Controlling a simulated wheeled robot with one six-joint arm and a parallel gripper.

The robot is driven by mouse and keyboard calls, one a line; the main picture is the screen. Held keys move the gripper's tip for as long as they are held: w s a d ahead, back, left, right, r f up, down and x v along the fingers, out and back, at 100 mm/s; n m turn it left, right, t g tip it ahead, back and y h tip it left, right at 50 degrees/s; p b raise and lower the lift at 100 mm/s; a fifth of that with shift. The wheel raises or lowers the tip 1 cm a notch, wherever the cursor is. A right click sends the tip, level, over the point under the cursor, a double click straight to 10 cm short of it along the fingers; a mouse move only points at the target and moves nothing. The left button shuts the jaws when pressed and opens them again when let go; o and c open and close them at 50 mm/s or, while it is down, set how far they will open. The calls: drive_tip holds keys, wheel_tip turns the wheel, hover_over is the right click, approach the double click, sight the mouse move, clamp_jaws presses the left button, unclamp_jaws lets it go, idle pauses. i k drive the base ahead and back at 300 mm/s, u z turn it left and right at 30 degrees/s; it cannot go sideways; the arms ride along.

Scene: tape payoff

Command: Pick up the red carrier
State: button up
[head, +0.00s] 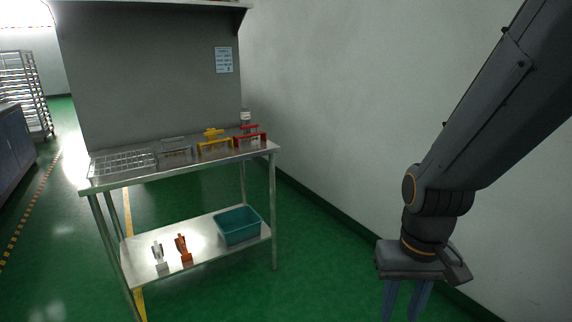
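The red carrier (250,138) stands at the right end of the steel table's top, beside a yellow carrier (214,145). It looks like a frame with a raised bar; its finer detail is too small to tell. My gripper (405,305) hangs at the lower right of the head view, pointing down, well to the right of the table and apart from the carrier. Its two blue-grey fingers show a gap between them with nothing seen in it. The fingertips are cut off by the bottom edge.
The steel table (125,181) has a grey back panel and a lower shelf. A wire rack (122,163) and a grey carrier (177,147) share the top. A teal bin (238,226), an orange tool (183,248) and a white tool (159,255) sit below. Green floor lies between.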

sight(263, 135)
drive_tip(key=u, duration=0.2)
drive_tip(key=i, duration=1.95)
drive_tip(key=u, duration=0.25)
